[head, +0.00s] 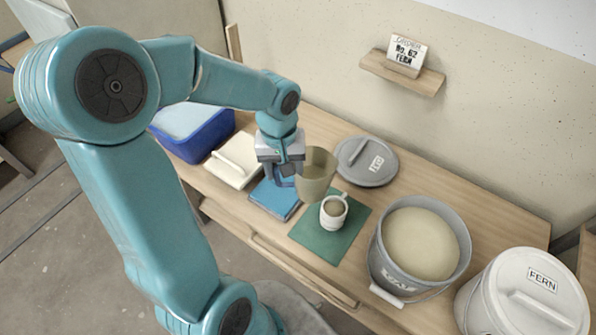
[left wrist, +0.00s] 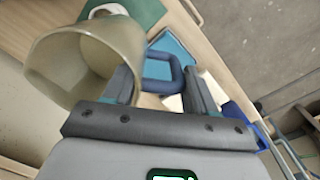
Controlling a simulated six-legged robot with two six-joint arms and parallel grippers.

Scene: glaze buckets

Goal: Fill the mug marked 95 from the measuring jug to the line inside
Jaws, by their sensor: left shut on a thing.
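The measuring jug (head: 317,178) is a translucent olive-tan vessel with a blue handle. My left gripper (head: 284,170) is shut on that handle and holds the jug above the table, just behind and left of the mug. The jug looks near upright; its liquid level is unclear. In the left wrist view the jug (left wrist: 70,65) is left of the fingers (left wrist: 158,78). The white mug (head: 334,212) stands upright on a green mat, with tan-brown inside; the line and number are not readable. The mug (left wrist: 106,10) is partly hidden behind the jug in the wrist view. My right gripper is out of view.
Right of the green mat (head: 318,247) stands an open grey bucket (head: 376,262) of cream glaze, beside a lidded FERN bucket (head: 535,290). A grey lid (head: 367,160) lies behind.

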